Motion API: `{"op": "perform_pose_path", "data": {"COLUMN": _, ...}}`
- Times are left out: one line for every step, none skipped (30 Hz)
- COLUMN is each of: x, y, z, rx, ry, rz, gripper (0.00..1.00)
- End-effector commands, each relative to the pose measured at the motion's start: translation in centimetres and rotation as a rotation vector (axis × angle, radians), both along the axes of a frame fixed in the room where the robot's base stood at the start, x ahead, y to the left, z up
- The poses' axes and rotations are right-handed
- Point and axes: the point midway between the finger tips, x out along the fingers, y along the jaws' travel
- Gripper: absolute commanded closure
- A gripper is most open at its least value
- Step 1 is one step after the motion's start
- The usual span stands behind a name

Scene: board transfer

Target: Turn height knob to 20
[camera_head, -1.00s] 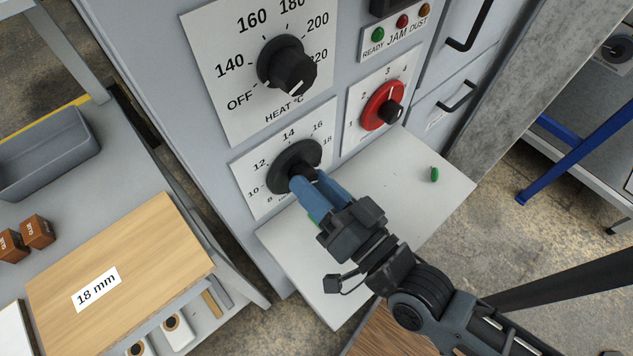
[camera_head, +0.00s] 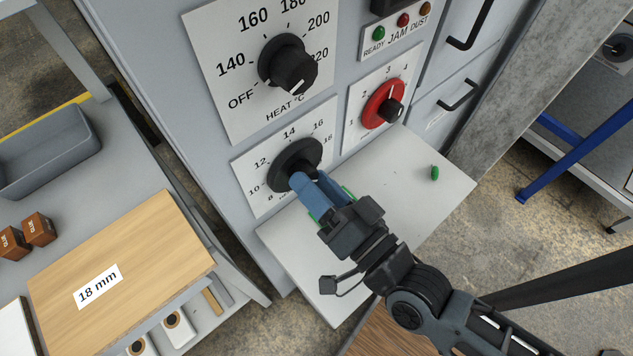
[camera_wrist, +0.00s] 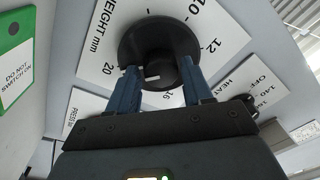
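The height knob (camera_head: 295,165) is black and round on the white height plate (camera_head: 252,187) at the machine's lower front. In the wrist view the knob (camera_wrist: 160,45) sits between my two blue fingers, which appear to press its sides. My gripper (camera_head: 318,184) reaches it from the lower right. A white mark on the knob's face points left in the wrist view, toward the side with the 20. The exact reading is unclear, and the left finger covers the scale between 16 and 20.
The heat knob (camera_head: 288,66) is above and a red knob (camera_head: 383,104) is to the right. A white shelf (camera_head: 400,195) with a small green piece (camera_head: 435,173) lies below. A wooden board (camera_head: 120,260) marked 18 mm and a grey bin (camera_head: 45,150) are at left.

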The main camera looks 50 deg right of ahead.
Motion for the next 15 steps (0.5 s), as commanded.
{"op": "perform_pose_path", "data": {"x": 0.0, "y": 0.0, "z": 0.0, "rx": -0.001, "ry": 0.0, "rz": 0.0, "gripper": 0.45}}
{"op": "perform_pose_path", "data": {"x": 0.0, "y": -0.01, "z": 0.01, "rx": -0.001, "ry": 0.0, "rz": 0.0, "gripper": 0.42}}
{"op": "perform_pose_path", "data": {"x": 0.0, "y": -0.01, "z": 0.01, "rx": -0.001, "ry": 0.0, "rz": 0.0, "gripper": 0.38}}
{"op": "perform_pose_path", "data": {"x": 0.0, "y": 0.0, "z": 0.01, "rx": -0.001, "ry": 0.0, "rz": 0.0, "gripper": 0.35}}
{"op": "perform_pose_path", "data": {"x": 0.0, "y": 0.0, "z": 0.01, "rx": -0.001, "ry": 0.0, "rz": 0.0, "gripper": 0.34}}
{"op": "perform_pose_path", "data": {"x": 0.01, "y": 0.0, "z": 0.01, "rx": -0.001, "ry": 0.0, "rz": 0.0, "gripper": 0.34}}
{"op": "perform_pose_path", "data": {"x": 0.01, "y": 0.0, "z": 0.03, "rx": -0.001, "ry": 0.0, "rz": 0.0, "gripper": 0.34}}
{"op": "perform_pose_path", "data": {"x": 0.01, "y": 0.0, "z": 0.03, "rx": -0.001, "ry": 0.0, "rz": 0.0, "gripper": 0.34}}
{"op": "perform_pose_path", "data": {"x": 0.01, "y": 0.0, "z": 0.03, "rx": -0.001, "ry": 0.0, "rz": 0.0, "gripper": 0.34}}
{"op": "perform_pose_path", "data": {"x": 0.01, "y": 0.0, "z": 0.03, "rx": -0.002, "ry": 0.0, "rz": 0.0, "gripper": 0.34}}
{"op": "perform_pose_path", "data": {"x": -0.01, "y": 0.01, "z": 0.02, "rx": -0.002, "ry": 0.0, "rz": 0.0, "gripper": 0.34}}
{"op": "perform_pose_path", "data": {"x": -0.09, "y": 0.03, "z": -0.01, "rx": -0.002, "ry": 0.0, "rz": 0.0, "gripper": 0.34}}
{"op": "perform_pose_path", "data": {"x": -0.21, "y": 0.06, "z": -0.05, "rx": -0.002, "ry": 0.0, "rz": 0.0, "gripper": 0.34}}
{"op": "perform_pose_path", "data": {"x": -0.38, "y": 0.1, "z": -0.1, "rx": -0.002, "ry": 0.001, "rz": 0.001, "gripper": 0.34}}
{"op": "perform_pose_path", "data": {"x": -0.72, "y": 0.17, "z": -0.17, "rx": -0.001, "ry": 0.001, "rz": 0.001, "gripper": 0.34}}
